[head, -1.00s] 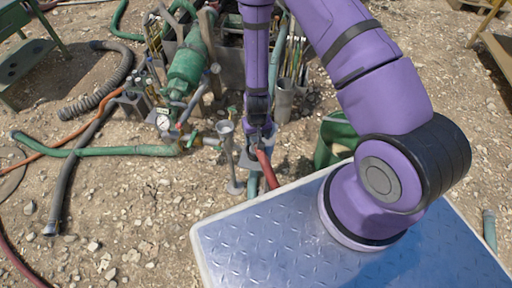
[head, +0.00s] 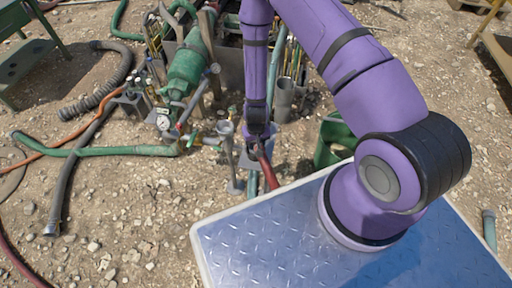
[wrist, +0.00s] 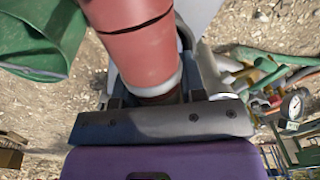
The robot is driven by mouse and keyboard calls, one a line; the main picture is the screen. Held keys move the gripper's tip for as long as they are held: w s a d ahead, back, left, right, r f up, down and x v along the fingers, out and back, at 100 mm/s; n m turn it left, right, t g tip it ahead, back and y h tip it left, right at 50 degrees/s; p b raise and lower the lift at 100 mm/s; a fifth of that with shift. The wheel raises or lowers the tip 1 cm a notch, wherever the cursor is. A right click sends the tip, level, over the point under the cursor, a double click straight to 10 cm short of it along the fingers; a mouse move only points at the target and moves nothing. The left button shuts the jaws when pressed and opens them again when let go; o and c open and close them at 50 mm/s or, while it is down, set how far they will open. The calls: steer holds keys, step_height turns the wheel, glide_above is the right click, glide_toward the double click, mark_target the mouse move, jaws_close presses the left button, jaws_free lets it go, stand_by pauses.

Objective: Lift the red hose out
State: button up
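The red hose (head: 268,171) shows in the head view as a short red length just below my gripper (head: 257,146), slanting down to the right behind the plate's edge. In the wrist view the red hose (wrist: 146,45) is thick and close, with a dark band and a pale collar near the palm. My gripper (wrist: 155,95) has its fingers on either side of this collar end. The fingertips are largely hidden by the hose, so I cannot tell whether they press on it. A pale grey-blue container (head: 272,157) is partly hidden behind the gripper.
A grey funnel-topped stand (head: 228,150) is close left of the gripper. A green bucket (head: 331,140) stands to the right. A green pump (head: 187,72) with a gauge (head: 163,123) and hoses lies left. My metal deck plate (head: 270,245) fills the front.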

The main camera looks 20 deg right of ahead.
jaws_close()
steer(key=shift+r, duration=0.15)
step_height(320, 180, up, 10)
steer(key=shift+f, duration=0.15)
stand_by(0.4)
